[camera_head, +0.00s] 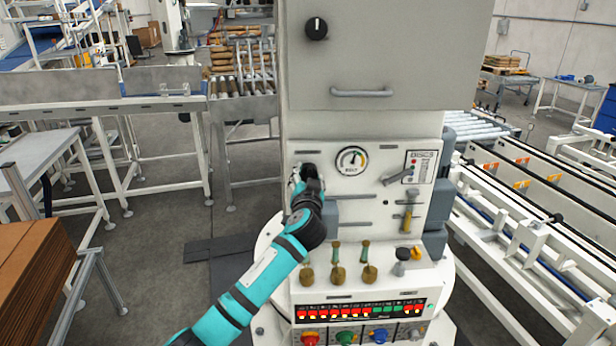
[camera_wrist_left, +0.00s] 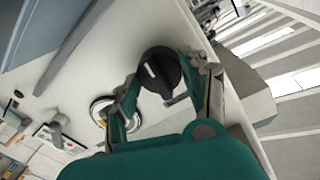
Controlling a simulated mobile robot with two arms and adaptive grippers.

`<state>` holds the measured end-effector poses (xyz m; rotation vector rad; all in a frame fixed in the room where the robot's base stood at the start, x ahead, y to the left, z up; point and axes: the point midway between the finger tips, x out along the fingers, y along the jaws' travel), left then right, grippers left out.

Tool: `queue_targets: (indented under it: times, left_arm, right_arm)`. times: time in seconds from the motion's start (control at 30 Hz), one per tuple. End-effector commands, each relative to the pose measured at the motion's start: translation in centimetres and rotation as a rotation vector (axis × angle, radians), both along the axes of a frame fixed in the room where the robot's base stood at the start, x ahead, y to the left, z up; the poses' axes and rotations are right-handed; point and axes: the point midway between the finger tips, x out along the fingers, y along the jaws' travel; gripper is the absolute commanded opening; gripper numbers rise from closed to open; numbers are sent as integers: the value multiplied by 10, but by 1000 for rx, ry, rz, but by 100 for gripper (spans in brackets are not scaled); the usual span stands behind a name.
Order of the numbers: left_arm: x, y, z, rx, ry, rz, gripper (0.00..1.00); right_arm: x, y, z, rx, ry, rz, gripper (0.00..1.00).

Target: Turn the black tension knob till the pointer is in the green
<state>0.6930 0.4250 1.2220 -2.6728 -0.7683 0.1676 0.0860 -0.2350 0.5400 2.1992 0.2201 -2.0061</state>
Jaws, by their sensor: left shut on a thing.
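The black tension knob (camera_wrist_left: 160,72), with a white mark on its face, sits on the pale panel in the left wrist view. My left gripper (camera_wrist_left: 163,88) has its fingers on either side of the knob and is shut on it. In the head view my left gripper (camera_head: 302,174) is at the panel's left side and hides the knob. The round BELT gauge (camera_head: 352,160) is just right of it, with its pointer near upright and coloured marks on the dial; whether the pointer is in the green is too small to tell. My right gripper is not in view.
Another black knob (camera_head: 316,28) is on the cabinet above, over a grey handle (camera_head: 361,93). A grey lever (camera_head: 398,177) and DISCS chart (camera_head: 421,167) are right of the gauge. Several brass-coloured valves (camera_head: 338,272) stand below, above a row of lit indicators (camera_head: 360,311).

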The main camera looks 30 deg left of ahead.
Motion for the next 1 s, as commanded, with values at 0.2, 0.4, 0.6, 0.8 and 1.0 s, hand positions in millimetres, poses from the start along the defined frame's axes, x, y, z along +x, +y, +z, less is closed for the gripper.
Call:
queue_targets:
  times: [0.2, 0.4, 0.6, 0.8, 1.0]
  left_arm:
    - [0, 0, -1, 24, 19, 0, 14]
    - [0, 0, -1, 23, 18, 0, 57]
    - [0, 0, -1, 22, 17, -1, 70]
    - [-1, -1, -1, 22, 17, -1, 70]
    - [-21, -14, -1, 21, 18, -2, 70]
  right_arm:
    - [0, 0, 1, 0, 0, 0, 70]
    - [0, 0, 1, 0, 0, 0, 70]
    - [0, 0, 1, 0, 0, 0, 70]
    - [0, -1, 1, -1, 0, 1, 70]
    - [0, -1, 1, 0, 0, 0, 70]
